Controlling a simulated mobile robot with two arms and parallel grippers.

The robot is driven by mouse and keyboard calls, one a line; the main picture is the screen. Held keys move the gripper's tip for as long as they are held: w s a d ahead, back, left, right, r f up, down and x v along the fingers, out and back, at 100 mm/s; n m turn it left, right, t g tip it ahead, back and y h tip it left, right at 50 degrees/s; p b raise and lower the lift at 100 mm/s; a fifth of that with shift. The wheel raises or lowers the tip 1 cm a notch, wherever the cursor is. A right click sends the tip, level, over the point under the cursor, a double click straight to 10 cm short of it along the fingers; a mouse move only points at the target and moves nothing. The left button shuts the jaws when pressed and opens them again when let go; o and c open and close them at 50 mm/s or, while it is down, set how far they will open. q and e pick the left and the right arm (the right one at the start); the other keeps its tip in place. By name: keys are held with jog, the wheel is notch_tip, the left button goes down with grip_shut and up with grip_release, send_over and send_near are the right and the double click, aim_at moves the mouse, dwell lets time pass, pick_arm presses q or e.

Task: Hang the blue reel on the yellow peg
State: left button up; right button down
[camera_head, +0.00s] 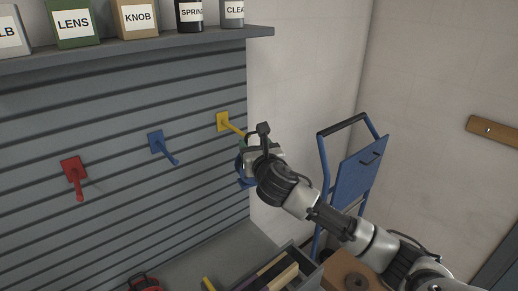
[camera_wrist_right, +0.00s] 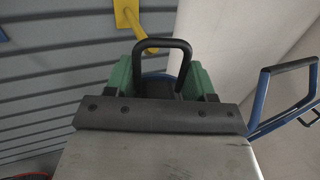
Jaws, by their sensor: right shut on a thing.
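The yellow peg (camera_head: 232,127) sticks out from the slatted wall, at the right end of a row of pegs. It also shows at the top of the right wrist view (camera_wrist_right: 135,30). My right gripper (camera_head: 255,160) is just below and right of the peg's tip in the head view. It is shut on the blue reel (camera_head: 244,180), which is mostly hidden behind the gripper. In the wrist view, blue edges show behind a black loop and green parts; whether these belong to the reel I cannot tell. Contact between reel and peg is not clear. My left gripper is out of view.
A blue peg (camera_head: 161,146) and a red peg (camera_head: 75,174) are farther left on the wall. A shelf (camera_head: 150,46) with labelled containers runs above. A blue hand truck (camera_head: 350,175) stands to the right. An open box of items (camera_head: 283,276) is below.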

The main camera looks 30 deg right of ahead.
jog(key=shift+w+a+r, duration=0.1)
jog(key=shift+w+r, duration=0.05)
jog(key=shift+w, duration=0.05)
jog(key=shift+w+a, duration=0.15)
jog(key=shift+w, duration=1)
jog(key=shift+w+a, duration=0.2)
jog(key=shift+w, duration=0.7)
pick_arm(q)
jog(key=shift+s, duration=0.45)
pick_arm(e)
jog(key=shift+w+f, duration=0.6)
jog(key=shift+c, duration=1.5)
grip_release()
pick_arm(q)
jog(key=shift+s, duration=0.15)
